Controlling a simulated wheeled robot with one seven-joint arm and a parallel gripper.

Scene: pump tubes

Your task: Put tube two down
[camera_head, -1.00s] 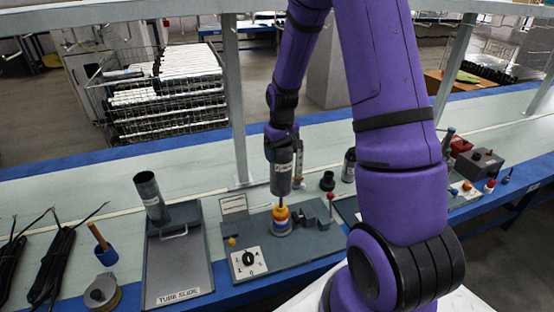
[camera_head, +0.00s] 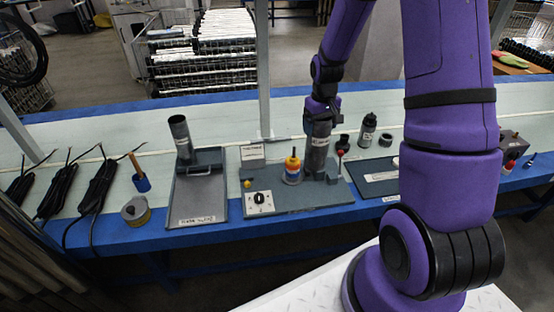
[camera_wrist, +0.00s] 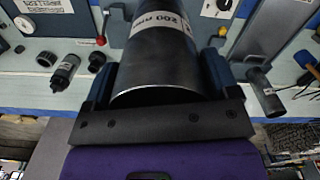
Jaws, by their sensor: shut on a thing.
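My gripper (camera_head: 322,108) is shut on a dark grey tube (camera_head: 317,150) with a white label. The tube is upright, just right of the coloured stack (camera_head: 292,170) of orange, yellow and blue parts. Its lower end is by the grey block on the station plate (camera_head: 310,197); I cannot tell whether it touches the plate. In the wrist view the held tube (camera_wrist: 160,60) sits between both jaws, and its label reads 200 mm.
A dial panel (camera_head: 259,203) is at the plate's front.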

